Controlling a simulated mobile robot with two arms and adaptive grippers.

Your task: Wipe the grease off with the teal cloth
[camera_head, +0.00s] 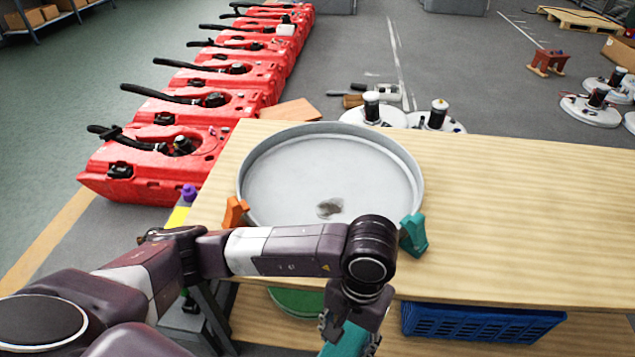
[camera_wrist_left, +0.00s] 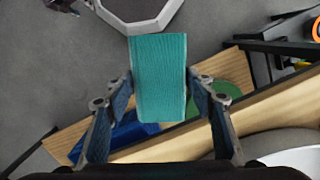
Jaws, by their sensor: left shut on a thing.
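A large round grey pan (camera_head: 285,160) lies on the wooden workbench. A dark grease smudge (camera_head: 329,208) is on its floor, toward the near side. My left gripper (camera_head: 350,325) is in front of the bench's near edge, pointing down, below and outside the pan. It is shut on the teal cloth (camera_head: 346,342), partly cut off by the frame. In the left wrist view the cloth (camera_wrist_left: 158,75) stands out flat between the two fingers. The pan's rim (camera_wrist_left: 290,142) shows at lower right there. My right gripper is not in view.
An orange block (camera_head: 235,213) and a teal block (camera_head: 414,235) sit against the pan's rim. The bench (camera_head: 530,210) is bare on the right. Below are a blue crate (camera_head: 480,322) and a green round thing (camera_head: 297,302). Red tanks (camera_head: 170,150) line the floor at left.

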